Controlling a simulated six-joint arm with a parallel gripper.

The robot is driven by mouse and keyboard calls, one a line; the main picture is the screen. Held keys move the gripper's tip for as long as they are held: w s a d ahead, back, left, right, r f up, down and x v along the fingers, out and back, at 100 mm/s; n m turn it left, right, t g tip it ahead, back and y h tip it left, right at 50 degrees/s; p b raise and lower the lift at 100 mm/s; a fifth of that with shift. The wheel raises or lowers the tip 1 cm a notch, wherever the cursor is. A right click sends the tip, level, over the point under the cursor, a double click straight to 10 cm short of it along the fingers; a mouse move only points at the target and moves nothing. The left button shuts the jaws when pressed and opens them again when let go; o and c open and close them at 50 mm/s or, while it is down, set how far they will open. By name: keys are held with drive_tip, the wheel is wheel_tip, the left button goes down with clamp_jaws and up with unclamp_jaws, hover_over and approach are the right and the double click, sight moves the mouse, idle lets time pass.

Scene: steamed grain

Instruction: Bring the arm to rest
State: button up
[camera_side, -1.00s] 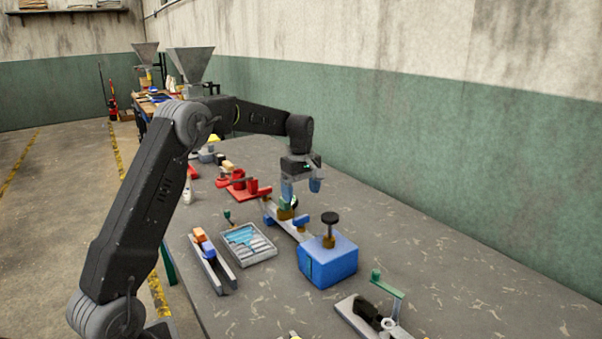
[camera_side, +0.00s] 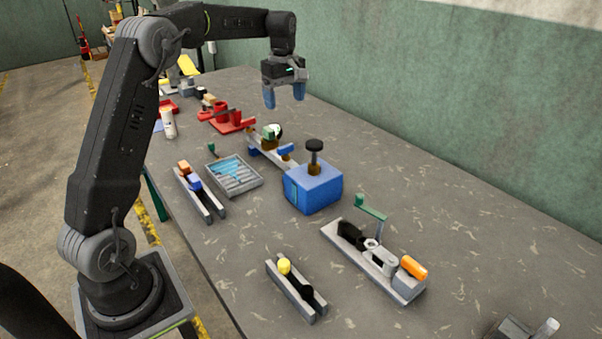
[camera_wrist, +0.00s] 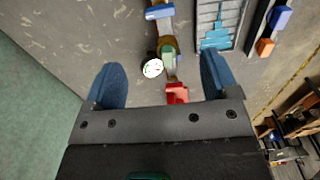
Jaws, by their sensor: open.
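My gripper (camera_side: 284,98) is open and empty, its two blue fingers pointing down in the side view. It hangs in the air above the workbench (camera_side: 400,185), over the back part of the row of fixtures. In the wrist view my gripper (camera_wrist: 158,66) shows its blue fingers wide apart with nothing held between them. Below it is a grey rail fixture with a green and brass part (camera_side: 270,136), which also shows in the wrist view (camera_wrist: 168,54). The fingers are apart from it.
A blue block with a black knob (camera_side: 313,188) stands in front of the rail. A red fixture (camera_side: 228,120), a grey ribbed tray (camera_side: 234,176) and two narrow channel holders (camera_side: 199,196) (camera_side: 297,289) lie around. A fixture with a green lever (camera_side: 376,264) stands nearer. The right bench side is largely clear.

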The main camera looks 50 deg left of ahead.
drive_tip(key=s+d+r+m+t, duration=0.1)
drive_tip(key=s+d+r+m, duration=0.2)
drive_tip(key=s+d+m, duration=0.35)
drive_tip(key=s+d+r+m+t, duration=0.2)
drive_tip(key=s+d+r+m, duration=0.15)
drive_tip(key=s+d, duration=0.45)
drive_tip(key=s+d+f+m+t, duration=0.1)
drive_tip(key=s+d+f+m, duration=0.1)
drive_tip(key=s+d+m, duration=0.2)
drive_tip(key=s+d+f+m+t, duration=0.1)
drive_tip(key=s+d+f+m, duration=0.2)
drive_tip(key=s, duration=0.6)
drive_tip(key=shift+s+d+f+m, duration=0.15)
drive_tip(key=shift+d+f+m, duration=0.2)
drive_tip(key=shift+d, duration=0.55)
